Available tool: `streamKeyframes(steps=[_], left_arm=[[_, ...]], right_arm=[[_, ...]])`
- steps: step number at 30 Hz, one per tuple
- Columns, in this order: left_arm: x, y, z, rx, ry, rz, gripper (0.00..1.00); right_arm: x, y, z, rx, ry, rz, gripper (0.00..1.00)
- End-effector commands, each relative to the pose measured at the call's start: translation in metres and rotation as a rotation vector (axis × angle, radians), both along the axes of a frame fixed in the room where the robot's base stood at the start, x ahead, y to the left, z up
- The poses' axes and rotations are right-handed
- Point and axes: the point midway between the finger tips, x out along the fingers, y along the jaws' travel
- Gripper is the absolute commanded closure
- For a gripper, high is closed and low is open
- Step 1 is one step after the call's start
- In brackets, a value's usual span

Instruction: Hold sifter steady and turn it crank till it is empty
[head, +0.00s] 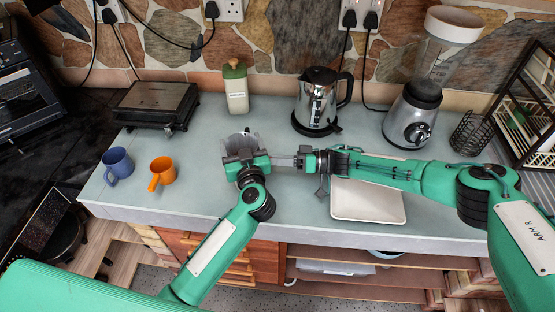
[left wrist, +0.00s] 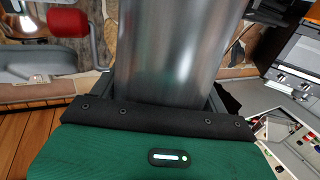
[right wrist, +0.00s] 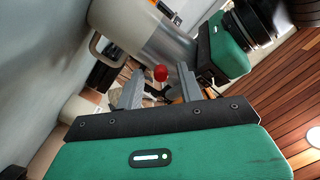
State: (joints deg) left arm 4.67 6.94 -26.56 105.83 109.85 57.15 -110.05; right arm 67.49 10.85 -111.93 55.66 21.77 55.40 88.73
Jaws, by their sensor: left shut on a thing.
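The sifter, a grey metal cylinder (head: 240,141), is held above the counter's middle. My left gripper (head: 246,160) is shut on it. In the left wrist view the sifter's shiny wall (left wrist: 180,50) fills the space between the fingers. The crank's red knob (left wrist: 68,22) sticks out beside it. My right gripper (head: 288,161) points left towards the sifter. In the right wrist view the right fingers (right wrist: 160,90) are apart, with the red knob (right wrist: 160,73) showing between them; I cannot tell whether they touch it. The sifter's inside and contents are hidden.
On the counter (head: 225,195) are a blue mug (head: 118,163), an orange mug (head: 162,174), a grill (head: 155,105), a canister (head: 235,92), a kettle (head: 316,105) and a blender (head: 413,112). A pale tray (head: 367,203) lies under my right arm. The counter's front is free between the orange mug and tray.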

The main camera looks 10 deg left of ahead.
Motion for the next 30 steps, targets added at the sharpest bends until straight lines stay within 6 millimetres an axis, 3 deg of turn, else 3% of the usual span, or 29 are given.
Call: streamKeyframes(steps=[7,12,13,23,30], left_arm=[[0.0000,0.0000,0.0001,0.000,0.000,0.000,0.51],[0.0000,0.0000,0.0001,0.000,0.000,0.000,0.51],[0.0000,0.0000,0.0000,0.000,0.000,0.000,0.51],[0.0000,-0.0001,0.0001,0.000,0.000,0.000,0.51],[0.0000,-0.0001,0.0001,0.000,0.000,0.000,0.51]], right_arm=[[0.0000,0.0005,0.0001,0.000,0.000,0.000,0.64],[0.0000,0.0003,0.0001,0.000,0.000,0.000,0.98],[0.0000,0.0003,0.0001,0.000,0.000,0.000,1.00],[0.0008,0.0003,0.0003,0.003,-0.033,0.000,1.00],[0.0039,0.0007,0.0021,0.014,-0.160,0.000,1.00]])
